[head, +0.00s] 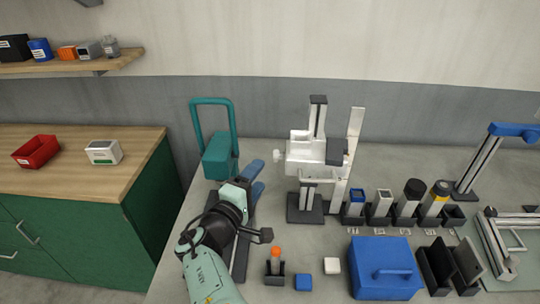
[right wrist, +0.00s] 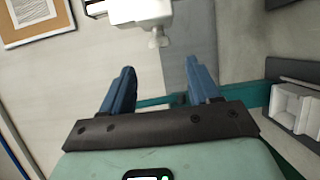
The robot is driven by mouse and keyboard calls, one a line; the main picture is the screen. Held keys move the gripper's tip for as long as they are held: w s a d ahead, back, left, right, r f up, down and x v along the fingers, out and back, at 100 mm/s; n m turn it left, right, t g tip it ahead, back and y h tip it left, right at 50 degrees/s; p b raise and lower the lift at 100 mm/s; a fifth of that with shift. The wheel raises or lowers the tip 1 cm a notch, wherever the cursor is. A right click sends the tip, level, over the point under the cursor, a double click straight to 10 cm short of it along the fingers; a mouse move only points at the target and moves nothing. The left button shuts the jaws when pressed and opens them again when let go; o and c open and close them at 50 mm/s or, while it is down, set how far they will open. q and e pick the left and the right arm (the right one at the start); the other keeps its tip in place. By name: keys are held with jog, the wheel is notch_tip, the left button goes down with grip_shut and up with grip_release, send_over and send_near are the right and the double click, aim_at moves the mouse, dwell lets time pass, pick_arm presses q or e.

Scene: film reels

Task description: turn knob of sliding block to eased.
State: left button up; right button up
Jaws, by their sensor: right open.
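The sliding block (head: 300,150) is a white body on a post above the grey bench, seen in the head view. Its small white knob (head: 278,155) sticks out from its left side. My right gripper (head: 257,178) is open and empty, left of the knob and apart from it. In the right wrist view the knob (right wrist: 158,39) hangs below the white block (right wrist: 140,9), beyond and between the two blue fingers (right wrist: 160,72). No mark showing the knob's setting can be read. My left gripper is not in view.
A teal handled device (head: 218,155) stands behind my right arm. A blue box (head: 385,267), an orange-topped part (head: 275,258) and small blue (head: 303,282) and white (head: 332,265) blocks sit in front. Several holders line the right. A wooden-topped cabinet (head: 80,180) is at left.

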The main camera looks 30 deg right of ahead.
aim_at(275, 155)
jog(key=p+x, duration=0.1)
jog(key=x, duration=0.9)
jog(key=shift+w+d, duration=0.2)
jog(key=shift+d, duration=0.1)
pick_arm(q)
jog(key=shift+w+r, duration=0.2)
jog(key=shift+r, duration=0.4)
